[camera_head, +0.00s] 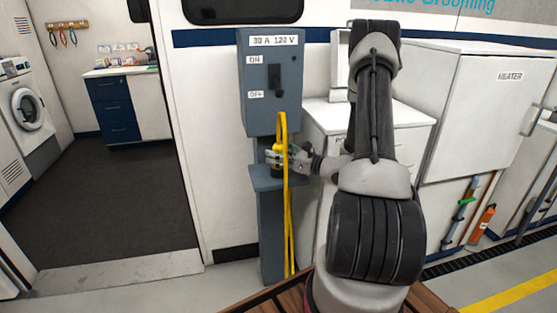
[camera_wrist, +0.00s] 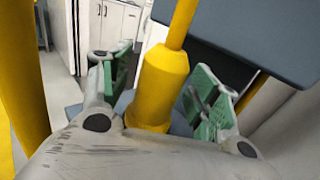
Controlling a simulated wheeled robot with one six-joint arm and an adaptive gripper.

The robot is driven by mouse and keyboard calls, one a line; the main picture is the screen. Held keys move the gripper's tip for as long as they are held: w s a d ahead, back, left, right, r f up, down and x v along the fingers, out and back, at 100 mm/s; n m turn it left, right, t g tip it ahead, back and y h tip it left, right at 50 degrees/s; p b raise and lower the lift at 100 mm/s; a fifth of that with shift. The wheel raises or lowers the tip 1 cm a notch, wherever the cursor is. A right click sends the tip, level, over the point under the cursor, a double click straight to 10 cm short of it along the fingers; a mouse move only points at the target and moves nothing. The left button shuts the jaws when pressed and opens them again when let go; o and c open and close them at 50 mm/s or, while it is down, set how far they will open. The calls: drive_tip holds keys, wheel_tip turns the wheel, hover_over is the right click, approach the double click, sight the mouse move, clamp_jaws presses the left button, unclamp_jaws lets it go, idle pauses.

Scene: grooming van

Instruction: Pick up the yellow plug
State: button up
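The yellow plug (camera_head: 276,149) stands upright at the small ledge of the grey power box, with a yellow cable running from its top. In the wrist view the plug (camera_wrist: 163,85) is in the middle, between the two green-padded fingers. My gripper (camera_head: 283,160) reaches in from the right at the plug's height. In the wrist view my gripper (camera_wrist: 160,95) is open around the plug, with a gap showing at the left pad; contact at the right pad is unclear. The plug's lower end is partly hidden by my gripper.
The grey power box (camera_head: 271,85) with its ON/OFF switch is just above the plug. The yellow cable (camera_head: 288,225) hangs down past the ledge (camera_head: 262,181). A white cabinet (camera_head: 405,115) stands close behind my arm. An open van doorway is at the left.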

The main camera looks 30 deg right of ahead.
sight(278, 144)
drive_tip(key=c, duration=1.2)
drive_tip(key=shift+r, duration=0.1)
drive_tip(key=shift+r, duration=0.2)
wheel_tip(278, 144, up, 3)
drive_tip(key=shift+r, duration=0.15)
drive_tip(key=v, duration=1.7)
wheel_tip(278, 144, up, 8)
drive_tip(key=shift+s+d, duration=0.2)
drive_tip(key=shift+s, duration=0.2)
drive_tip(key=shift+r, duration=0.1)
